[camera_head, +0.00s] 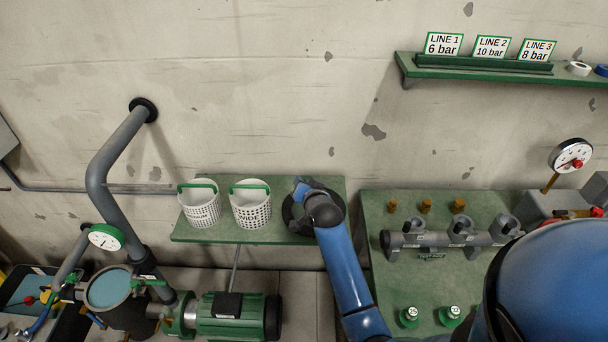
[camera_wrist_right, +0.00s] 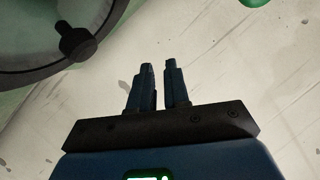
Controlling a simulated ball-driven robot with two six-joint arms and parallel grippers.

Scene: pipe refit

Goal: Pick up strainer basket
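Two white perforated strainer baskets with green handles stand upright on a green wall shelf (camera_head: 225,234): a left basket (camera_head: 202,209) and a right basket (camera_head: 251,211). Both have labels; the left one's is too small to read surely. My right gripper (camera_head: 301,187) is above the right part of this shelf, to the right of the baskets and apart from them. In the right wrist view, its two fingers (camera_wrist_right: 162,85) stand a narrow gap apart with nothing between them. My left gripper is not in view.
A dark ring (camera_head: 289,211) is on the shelf, partly behind my right arm; a dark-rimmed round part (camera_wrist_right: 78,45) shows in the wrist view. An open pot (camera_head: 108,288) and green pump (camera_head: 232,315) are lower left. A pipe manifold (camera_head: 450,238) is right.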

